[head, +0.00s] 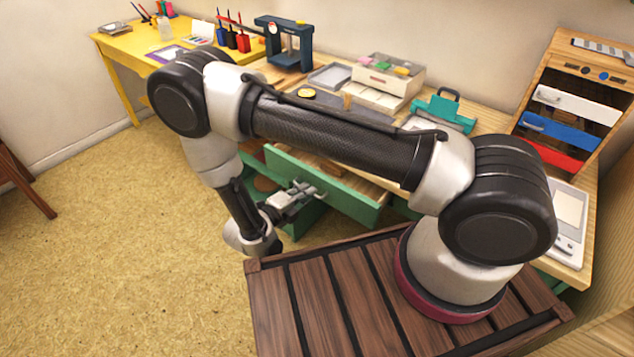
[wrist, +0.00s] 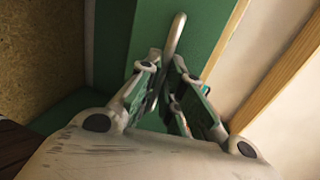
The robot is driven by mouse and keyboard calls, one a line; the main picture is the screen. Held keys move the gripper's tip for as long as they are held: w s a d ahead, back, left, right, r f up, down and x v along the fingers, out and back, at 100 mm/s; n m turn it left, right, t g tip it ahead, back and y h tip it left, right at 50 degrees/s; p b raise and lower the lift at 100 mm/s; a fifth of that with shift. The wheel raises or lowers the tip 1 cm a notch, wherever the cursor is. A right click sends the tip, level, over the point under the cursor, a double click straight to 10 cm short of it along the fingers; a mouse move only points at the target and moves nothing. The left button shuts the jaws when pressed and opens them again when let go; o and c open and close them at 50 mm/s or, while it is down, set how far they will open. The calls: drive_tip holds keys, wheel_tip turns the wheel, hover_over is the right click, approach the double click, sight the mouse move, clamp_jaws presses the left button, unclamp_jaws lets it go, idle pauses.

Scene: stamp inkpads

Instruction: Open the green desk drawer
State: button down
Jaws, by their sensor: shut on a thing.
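The green desk drawer (head: 345,200) is pulled part of the way out from under the wooden desktop, and its light inside shows behind the front in the head view. Its green front also fills the upper middle of the wrist view (wrist: 202,28). A pale metal handle (wrist: 175,35) stands on that front. My gripper (head: 308,189) is at the drawer front, with its fingers (wrist: 168,85) closed around the lower part of the handle. The far part of the drawer is hidden behind my arm.
The desktop holds a cream box (head: 388,75), a teal punch (head: 447,108) and a blue press (head: 285,42). A wooden rack with coloured drawers (head: 570,100) stands at right. A yellow table (head: 130,45) is at back left.

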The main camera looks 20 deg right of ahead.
drive_tip(key=f+v, duration=0.2)
drive_tip(key=v, duration=0.8)
drive_tip(key=f+v, duration=0.2)
drive_tip(key=v, duration=0.8)
drive_tip(key=shift+s+a, duration=0.3)
drive_tip(key=shift+a, duration=0.1)
drive_tip(key=shift+f, duration=0.15)
drive_tip(key=c, duration=1.6)
unclamp_jaws()
drive_tip(key=shift+o, duration=0.2)
drive_tip(key=v, duration=1.2)
drive_tip(key=shift+w, duration=0.1)
